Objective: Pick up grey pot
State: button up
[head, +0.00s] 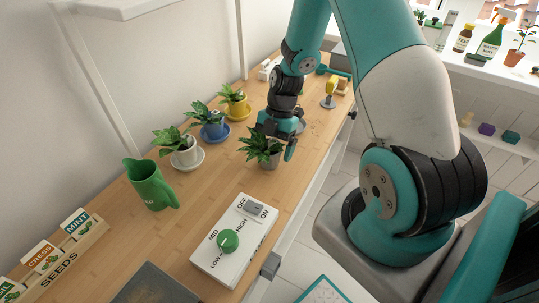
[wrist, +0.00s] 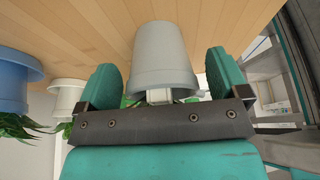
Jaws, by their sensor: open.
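The grey pot (head: 269,163) with a leafy green plant stands on the wooden desk in the middle of the head view. In the wrist view, which is upside down, the grey pot (wrist: 160,55) fills the space between my fingers. My gripper (wrist: 162,78) is open, with one teal finger on each side of the pot and a visible gap on both sides. In the head view my gripper (head: 280,138) is at the pot's far side, with one finger showing to its right; the plant partly hides the rest.
A white pot (head: 187,154), a blue pot (head: 213,130) and a yellow pot (head: 238,108) stand on saucers to the left and behind. A green jug (head: 150,185) is at left.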

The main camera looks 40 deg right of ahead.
jog(key=c, duration=1)
jog(key=shift+r, duration=0.1)
